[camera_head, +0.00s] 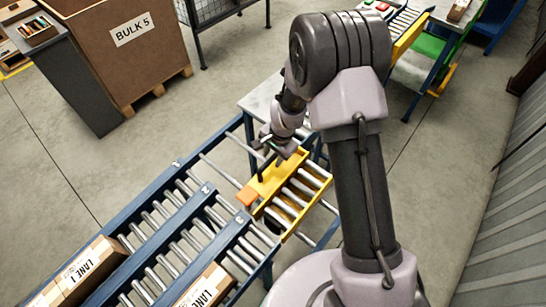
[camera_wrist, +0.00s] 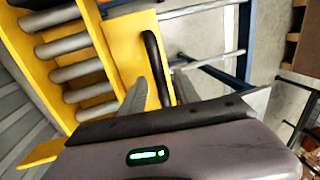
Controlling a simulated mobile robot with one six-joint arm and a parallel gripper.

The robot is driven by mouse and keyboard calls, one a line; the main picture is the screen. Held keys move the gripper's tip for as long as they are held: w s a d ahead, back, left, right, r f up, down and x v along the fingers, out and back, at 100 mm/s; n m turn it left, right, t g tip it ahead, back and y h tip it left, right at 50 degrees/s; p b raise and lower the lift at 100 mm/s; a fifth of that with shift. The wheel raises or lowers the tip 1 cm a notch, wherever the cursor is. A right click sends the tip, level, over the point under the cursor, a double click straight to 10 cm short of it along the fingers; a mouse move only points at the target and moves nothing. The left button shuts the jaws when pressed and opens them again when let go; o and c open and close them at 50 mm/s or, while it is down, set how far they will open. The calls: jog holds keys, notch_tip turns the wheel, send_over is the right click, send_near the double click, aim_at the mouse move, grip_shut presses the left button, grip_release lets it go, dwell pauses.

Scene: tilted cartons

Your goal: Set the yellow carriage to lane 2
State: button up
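The tab is near the rail marked 3 (camera_head: 238,217). In the wrist view, the carriage's yellow plate (camera_wrist: 125,45) fills the left and centre, with a black bar handle (camera_wrist: 153,55) on it. My gripper (camera_head: 271,166) is low over the carriage. In the wrist view its two grey fingers (camera_wrist: 147,88) are spread, with yellow showing between them. The handle is beside the fingertips; I cannot tell whether they touch it.
Rails marked 1 (camera_head: 177,164) and 2 (camera_head: 207,188) lie to the left of the carriage. A LANE 1 carton (camera_head: 88,272) and another carton (camera_head: 207,288) sit on the lanes. A BULK 5 box (camera_head: 125,50) stands behind left. A grey table (camera_head: 262,100) is behind the carriage.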

grip_shut()
dwell(1.4)
